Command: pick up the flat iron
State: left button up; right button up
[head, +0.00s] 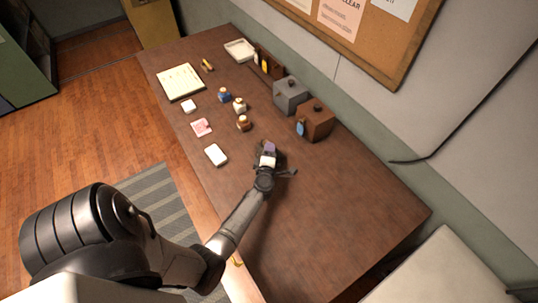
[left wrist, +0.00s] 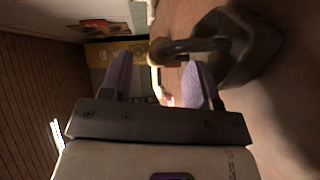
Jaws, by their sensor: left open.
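The flat iron (left wrist: 250,45) is a dark, heavy-looking body with an arched handle, and it fills the upper right of the left wrist view. In the head view the iron (head: 278,158) is a dark shape on the table, mostly hidden by my left gripper. My left gripper (head: 268,150) is at the iron, low over the table. In the left wrist view its purple fingers (left wrist: 160,70) are spread apart. The handle's end shows between and beyond the fingertips; I cannot tell whether they touch it. My right gripper is not in view.
The brown table (head: 330,200) is bare at the front right. A brown box (head: 315,122) and a grey box (head: 290,95) stand along the wall side. Small jars (head: 240,105), a white card (head: 216,155) and a paper pad (head: 181,82) lie farther back.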

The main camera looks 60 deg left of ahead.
pick_arm(q)
jog(key=shift+b+x, duration=0.7)
jog(key=shift+x, duration=1.3)
jog(key=shift+c, duration=0.5)
grip_shut()
jog(key=shift+r, duration=0.2)
